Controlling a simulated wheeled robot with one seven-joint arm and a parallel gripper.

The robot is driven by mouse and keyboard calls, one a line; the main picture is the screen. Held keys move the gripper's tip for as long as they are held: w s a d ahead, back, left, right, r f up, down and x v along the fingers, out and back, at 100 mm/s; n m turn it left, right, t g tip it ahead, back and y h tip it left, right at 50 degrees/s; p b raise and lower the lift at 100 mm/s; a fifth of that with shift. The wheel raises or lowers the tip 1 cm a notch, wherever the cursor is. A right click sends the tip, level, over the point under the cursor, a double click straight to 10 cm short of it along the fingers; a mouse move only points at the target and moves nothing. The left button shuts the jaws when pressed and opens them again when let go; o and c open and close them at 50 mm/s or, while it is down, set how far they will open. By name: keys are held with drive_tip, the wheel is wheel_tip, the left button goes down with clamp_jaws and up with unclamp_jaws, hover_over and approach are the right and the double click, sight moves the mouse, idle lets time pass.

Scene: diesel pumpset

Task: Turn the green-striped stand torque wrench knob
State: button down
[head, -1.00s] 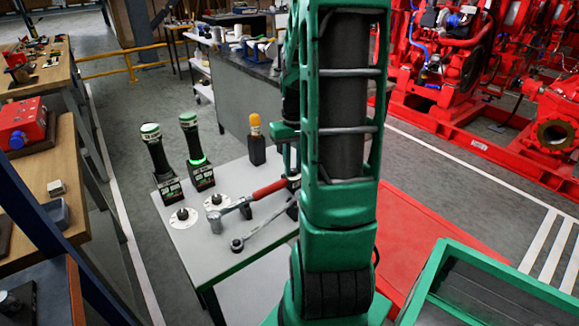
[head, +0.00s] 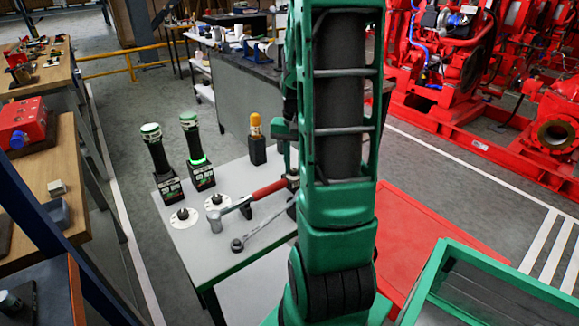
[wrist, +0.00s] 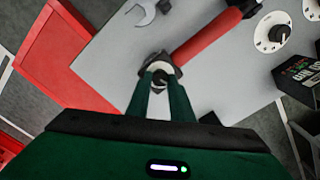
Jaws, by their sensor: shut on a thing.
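In the wrist view my gripper (wrist: 161,74) is shut on a small dark round knob (wrist: 159,80) with a pale ring around it. A dark block shows just beyond the fingertips, at the end of a red handle (wrist: 205,37). In the head view this red-handled wrench (head: 268,189) lies on the grey table, and my arm hides the gripper and the knob. Two upright black tools stand at the table's left, one (head: 157,155) with a pale green top, the other (head: 192,140) with bright green at its base. I cannot make out a green stripe at the held knob.
Two white dials with black knobs, one nearer (head: 184,218) and one farther (head: 217,201), sit before the black tools. A metal ratchet spanner (head: 262,229) lies in front. An orange-topped black tool (head: 257,140) stands at the back. A red panel (head: 425,230) lies right of the table.

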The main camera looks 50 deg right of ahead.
sight(294, 169)
drive_tip(key=m, duration=0.7)
idle(0.6)
drive_tip(key=c, duration=1.6)
unclamp_jaws()
drive_tip(key=shift+o, duration=0.2)
wheel_tip(294, 169, up, 11)
drive_tip(key=shift+f, duration=0.15)
